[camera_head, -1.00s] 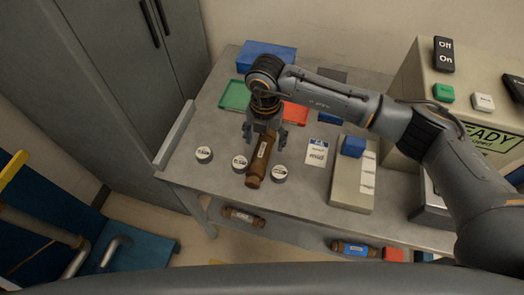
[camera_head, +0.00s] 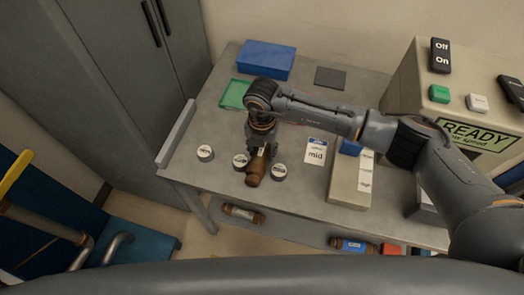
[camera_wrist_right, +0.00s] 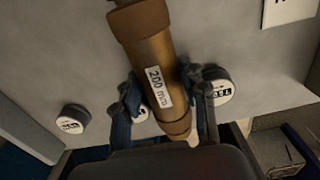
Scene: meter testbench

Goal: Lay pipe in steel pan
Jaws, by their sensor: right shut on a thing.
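A brown pipe (camera_head: 256,168) with copper-coloured ends is near the table's front edge, between small round discs. In the right wrist view the pipe (camera_wrist_right: 155,70) runs away from me and has a white "200 mm" label. My right gripper (camera_head: 262,146) is shut on the pipe, with a finger on each side, as the right wrist view (camera_wrist_right: 165,100) shows. I cannot tell whether the pipe touches the table. A grey metal piece (camera_head: 424,210) at the right is partly hidden by my right arm; I cannot tell whether it is the steel pan. My left gripper is not in view.
Several round discs (camera_head: 205,153) lie near the front. A blue box (camera_head: 266,60), green tray (camera_head: 233,94) and dark pad (camera_head: 330,78) are behind. A "mid" card (camera_head: 316,152) and beige block (camera_head: 343,188) lie right. Other pipes (camera_head: 242,214) are on a lower shelf.

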